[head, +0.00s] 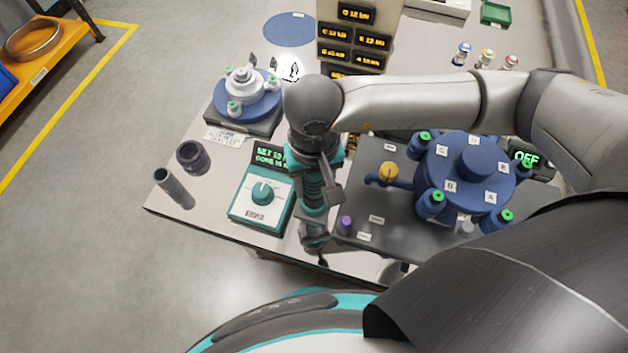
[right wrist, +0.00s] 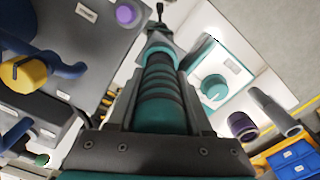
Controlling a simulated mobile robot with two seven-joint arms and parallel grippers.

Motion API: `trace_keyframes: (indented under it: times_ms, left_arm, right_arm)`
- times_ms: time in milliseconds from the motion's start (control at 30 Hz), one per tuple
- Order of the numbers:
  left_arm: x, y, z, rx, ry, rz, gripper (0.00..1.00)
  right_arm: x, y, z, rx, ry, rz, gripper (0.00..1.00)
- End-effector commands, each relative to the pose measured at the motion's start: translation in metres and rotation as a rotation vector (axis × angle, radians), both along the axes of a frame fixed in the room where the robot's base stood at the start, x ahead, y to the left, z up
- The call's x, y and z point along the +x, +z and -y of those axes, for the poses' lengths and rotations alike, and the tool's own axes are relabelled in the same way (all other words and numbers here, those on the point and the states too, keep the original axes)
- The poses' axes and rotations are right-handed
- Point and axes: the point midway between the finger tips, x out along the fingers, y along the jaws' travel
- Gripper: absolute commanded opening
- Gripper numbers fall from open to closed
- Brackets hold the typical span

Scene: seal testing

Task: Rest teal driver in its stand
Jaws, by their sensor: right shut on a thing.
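The teal driver (head: 313,190) has a teal and black ribbed handle and a dark tip. My right gripper (head: 326,178) is shut around it, and the driver hangs below the wrist near the table's front edge. In the right wrist view the driver (right wrist: 162,85) lies between the two fingers of the gripper (right wrist: 160,98), its tip pointing away from the camera. I cannot tell which thing is the stand; a dark purple open cup (head: 192,157) and a grey tube (head: 174,188) stand empty-looking at the table's left. My left gripper is out of view.
A teal and white control box (head: 262,197) with a dial sits just left of the driver. A blue round fixture (head: 465,175) with several green-tipped ports stands right. A yellow-capped elbow (head: 388,173) and purple knob (head: 345,224) are close by. A flange assembly (head: 246,92) stands back left.

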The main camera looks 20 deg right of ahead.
Motion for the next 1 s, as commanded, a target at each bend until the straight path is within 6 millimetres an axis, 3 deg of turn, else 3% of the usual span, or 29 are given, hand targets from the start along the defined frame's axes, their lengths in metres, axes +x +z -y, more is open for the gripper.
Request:
trace_keyframes:
  times_ms: [233,267,533,833,1000]
  left_arm:
    - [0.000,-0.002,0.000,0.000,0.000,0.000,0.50]
    - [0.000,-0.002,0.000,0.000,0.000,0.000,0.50]
    - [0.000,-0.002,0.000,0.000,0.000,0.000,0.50]
    - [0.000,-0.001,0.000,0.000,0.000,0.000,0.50]
    - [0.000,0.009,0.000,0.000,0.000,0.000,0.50]
  right_arm:
    - [0.001,0.000,0.000,0.001,0.000,0.004,0.00]
    - [0.001,0.000,0.000,0.001,0.000,0.004,0.53]
    - [0.001,0.000,0.000,0.000,0.000,0.002,0.84]
    - [0.000,0.001,0.000,-0.001,0.000,-0.001,0.85]
    - [0.000,0.015,0.000,0.000,0.000,0.001,0.85]
